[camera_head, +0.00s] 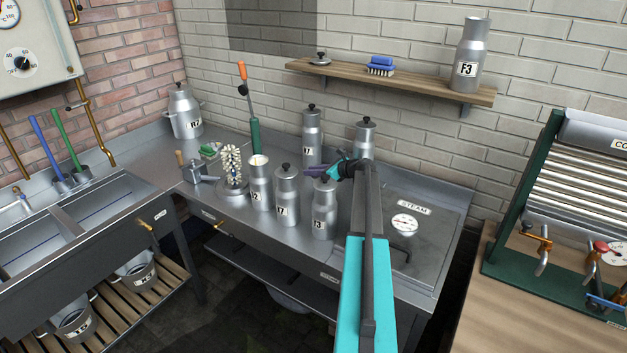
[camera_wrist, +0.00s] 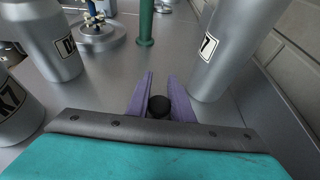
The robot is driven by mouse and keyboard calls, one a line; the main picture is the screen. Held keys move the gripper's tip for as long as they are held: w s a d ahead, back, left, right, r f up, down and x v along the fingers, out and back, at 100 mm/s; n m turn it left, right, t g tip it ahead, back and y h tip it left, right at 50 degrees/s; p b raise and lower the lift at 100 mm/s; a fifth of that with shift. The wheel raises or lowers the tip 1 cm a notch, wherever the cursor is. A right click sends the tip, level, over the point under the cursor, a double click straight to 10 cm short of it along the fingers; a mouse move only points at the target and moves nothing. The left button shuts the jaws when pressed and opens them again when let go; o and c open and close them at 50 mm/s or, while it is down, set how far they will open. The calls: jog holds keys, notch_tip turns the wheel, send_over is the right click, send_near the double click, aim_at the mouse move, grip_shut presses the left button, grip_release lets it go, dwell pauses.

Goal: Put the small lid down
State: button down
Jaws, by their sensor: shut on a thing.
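My gripper (camera_head: 312,171) is over the steel bench, among the milk cans, with purple fingers. In the wrist view its fingers (camera_wrist: 158,100) close on the black knob of the small lid (camera_wrist: 158,107). The rest of that lid is hidden by the fingers and the gripper body. I cannot tell from these views whether the lid touches the bench.
Lidded cans stand close by, at the front (camera_head: 287,204), front right (camera_head: 323,219) and behind (camera_head: 311,138). An open can (camera_head: 260,194) stands to the left. Bare steel bench (camera_wrist: 108,82) shows between the cans. Another lid (camera_head: 320,60) lies on the wall shelf (camera_head: 420,82).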

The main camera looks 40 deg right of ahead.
aim_at(313, 179)
jog(key=shift+f+p, duration=0.6)
jog(key=shift+f, duration=1.5)
jog(key=shift+f, duration=0.2)
jog(key=c, duration=1.6)
grip_release()
jog(key=shift+r, duration=0.1)
jog(key=shift+o, duration=0.2)
jog(key=shift+r, duration=0.15)
